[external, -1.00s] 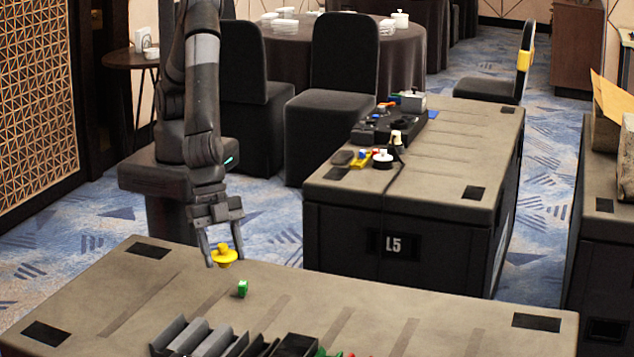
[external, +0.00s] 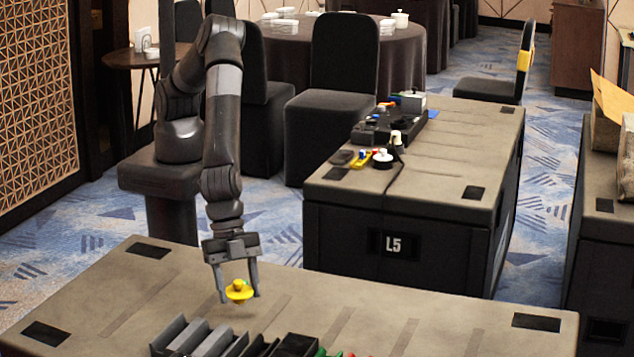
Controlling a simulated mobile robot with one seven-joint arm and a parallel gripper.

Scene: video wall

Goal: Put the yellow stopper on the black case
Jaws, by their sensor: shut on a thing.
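The yellow stopper (external: 239,292) has a wide flange and a small knob on top. My gripper (external: 239,295) is shut on it and holds it above the near table (external: 390,325), its fingers pointing down. A dark, open, slotted holder (external: 240,345) with grey and black dividers lies at the table's front edge, a little below the stopper in the picture, cut off by the frame. A black boxy piece (external: 297,344) is at its right end. I cannot tell which of these is the black case.
Green and red items (external: 325,353) show at the bottom edge. The near table's right half is clear. A second black-sided table (external: 450,160), marked L5, stands behind with a black device (external: 385,126) and several small parts on it. Chairs and a round table are farther back.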

